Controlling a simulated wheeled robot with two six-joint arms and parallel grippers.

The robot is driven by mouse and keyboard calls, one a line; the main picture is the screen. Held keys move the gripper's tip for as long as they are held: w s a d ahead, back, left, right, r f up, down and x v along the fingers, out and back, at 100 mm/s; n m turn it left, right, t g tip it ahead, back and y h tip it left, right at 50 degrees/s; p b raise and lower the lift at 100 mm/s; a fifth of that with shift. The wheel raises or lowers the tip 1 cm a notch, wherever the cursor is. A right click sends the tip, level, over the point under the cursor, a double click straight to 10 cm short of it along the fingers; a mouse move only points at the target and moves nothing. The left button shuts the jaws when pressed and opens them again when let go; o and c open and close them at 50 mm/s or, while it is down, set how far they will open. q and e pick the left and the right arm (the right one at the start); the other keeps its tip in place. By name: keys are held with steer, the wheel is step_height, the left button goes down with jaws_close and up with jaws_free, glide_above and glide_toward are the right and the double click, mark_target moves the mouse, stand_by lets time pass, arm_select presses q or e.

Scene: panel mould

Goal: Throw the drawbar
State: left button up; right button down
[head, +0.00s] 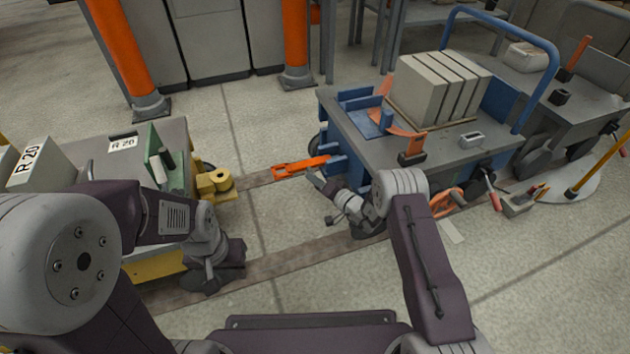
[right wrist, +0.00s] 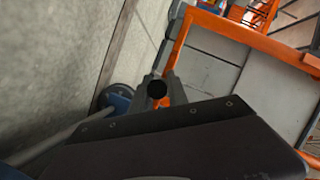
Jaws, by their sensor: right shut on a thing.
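The orange drawbar (head: 300,167) reaches left from the blue front bracket (head: 338,163) of the grey-topped blue cart (head: 345,110), low above the floor. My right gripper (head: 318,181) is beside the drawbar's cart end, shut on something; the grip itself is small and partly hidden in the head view. In the right wrist view a dark round end (right wrist: 157,89) sits between the fingers of the right gripper (right wrist: 165,85). My left gripper (head: 218,277) hangs low beside the yellow cart (head: 155,265); its jaws are too unclear to read.
A yellow coupling (head: 215,186) sticks out from the left cart, facing the drawbar across a floor gap. Grey blocks (head: 440,88) stand on the blue cart. Orange posts (head: 295,45) stand behind. Tools (head: 522,198) lie at the right.

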steer(key=shift+r+m, duration=0.2)
steer(key=shift+m, duration=0.1)
stand_by(0.5)
steer(key=shift+d+r+m+y+p, duration=0.15)
steer(key=shift+r+m+y+p, duration=0.45)
steer(key=shift+r+m, duration=0.5)
steer(key=shift+w+d+r+m+t+y, duration=0.15)
steer(key=shift+d+r+m+t+y, duration=0.25)
steer(key=shift+m, duration=0.4)
steer(key=shift+w+d+r+m+t+y, duration=0.15)
steer(key=shift+r+m+t, duration=0.3)
steer(key=shift+m, duration=0.35)
steer(key=shift+r, duration=0.1)
